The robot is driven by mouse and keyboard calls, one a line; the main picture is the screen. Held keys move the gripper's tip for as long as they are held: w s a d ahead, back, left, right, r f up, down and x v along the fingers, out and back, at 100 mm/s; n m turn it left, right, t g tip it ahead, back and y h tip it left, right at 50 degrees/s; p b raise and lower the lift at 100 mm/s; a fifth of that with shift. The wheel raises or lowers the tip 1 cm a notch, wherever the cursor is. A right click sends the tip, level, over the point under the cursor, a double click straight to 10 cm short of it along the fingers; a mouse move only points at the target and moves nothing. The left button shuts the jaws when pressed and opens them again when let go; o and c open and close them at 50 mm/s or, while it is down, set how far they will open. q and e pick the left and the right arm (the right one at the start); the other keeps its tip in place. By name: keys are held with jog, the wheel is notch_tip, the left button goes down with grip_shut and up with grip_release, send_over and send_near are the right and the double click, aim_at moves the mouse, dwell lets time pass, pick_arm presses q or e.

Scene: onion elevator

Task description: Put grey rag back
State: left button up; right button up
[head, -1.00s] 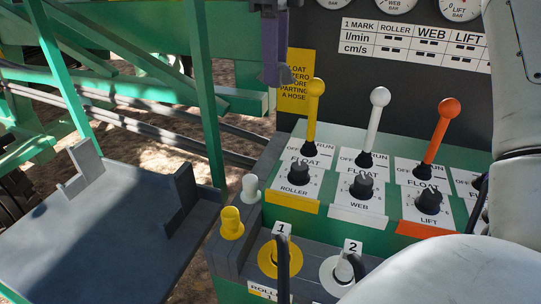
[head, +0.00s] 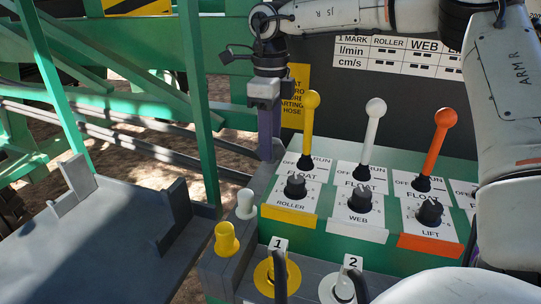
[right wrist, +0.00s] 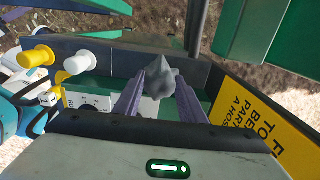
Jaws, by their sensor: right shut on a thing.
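My right gripper (head: 270,152) hangs fingers down in the head view, just left of the yellow roller lever and in front of the yellow sign. In the right wrist view its purple fingers (right wrist: 158,98) are shut on the grey rag (right wrist: 161,77), a small crumpled lump at the fingertips. The rag is held above the dark-walled left end of the control console. In the head view I cannot make the rag out clearly at the fingertips. My left gripper is in neither view.
The yellow (head: 311,100), white (head: 376,106) and orange (head: 446,118) lever knobs stand close to the right. A yellow cap (head: 226,237) and a white cap (head: 246,203) sit at the console's left edge. A grey tray (head: 110,245) with upright brackets lies farther left.

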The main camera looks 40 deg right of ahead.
jog(key=shift+f, duration=1.8)
jog(key=shift+f, duration=0.2)
jog(key=o, duration=1)
jog(key=shift+o, duration=0.2)
notch_tip(320, 180, up, 10)
jog(key=shift+r+p, duration=0.15)
jog(key=shift+p, duration=0.2)
